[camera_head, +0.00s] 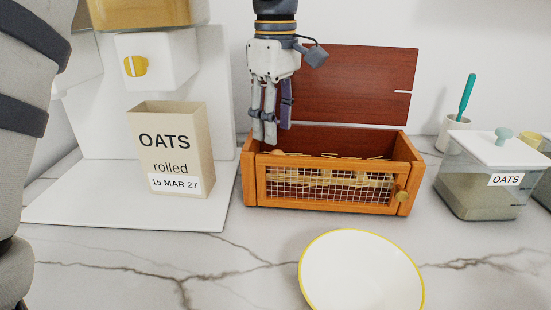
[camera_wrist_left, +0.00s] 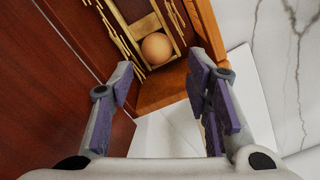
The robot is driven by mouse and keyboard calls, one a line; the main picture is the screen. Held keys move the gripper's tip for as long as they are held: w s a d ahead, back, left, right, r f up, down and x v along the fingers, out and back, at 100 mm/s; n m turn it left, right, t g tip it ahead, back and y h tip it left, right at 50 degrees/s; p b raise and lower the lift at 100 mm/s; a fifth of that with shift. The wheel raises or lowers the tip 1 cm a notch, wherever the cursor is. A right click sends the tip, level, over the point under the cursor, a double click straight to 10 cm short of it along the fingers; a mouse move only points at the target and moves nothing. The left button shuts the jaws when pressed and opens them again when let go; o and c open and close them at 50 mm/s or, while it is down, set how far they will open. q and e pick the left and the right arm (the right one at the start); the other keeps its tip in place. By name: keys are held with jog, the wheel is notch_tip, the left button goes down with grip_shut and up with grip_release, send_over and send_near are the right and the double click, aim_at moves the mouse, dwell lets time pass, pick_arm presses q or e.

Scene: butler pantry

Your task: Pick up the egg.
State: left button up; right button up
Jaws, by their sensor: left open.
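A brown egg (camera_wrist_left: 157,48) lies in the left end of a wooden box (camera_head: 328,204), among straw-like sticks, as the left wrist view shows. In the head view the box front and my fingers mostly hide the egg. The box has a wire mesh front with a brass knob, and its dark red lid (camera_head: 358,85) stands open at the back. My left gripper (camera_head: 268,140) points down over the left end of the box, with fingertips near the rim. In the left wrist view the gripper (camera_wrist_left: 162,75) is open and empty, with the egg ahead between its purple-padded fingers.
An oats carton (camera_head: 172,150) stands on a white base (camera_head: 120,212) left of the box. A white plate with a yellow rim (camera_head: 361,272) lies in front. A clear oats container (camera_head: 487,190) and a cup (camera_head: 453,132) with a teal-handled utensil stand right.

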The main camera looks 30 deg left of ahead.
aim_at(276, 152)
pick_arm(q)
jog(key=f, duration=0.7)
jog(key=shift+w, duration=0.2)
jog(key=shift+r, duration=0.1)
jog(key=c, duration=0.5)
pick_arm(e)
jog(key=shift+w+a+r, duration=0.1)
jog(key=shift+w+r, duration=0.05)
jog(key=shift+w, duration=0.15)
pick_arm(q)
jog(key=shift+r, duration=0.1)
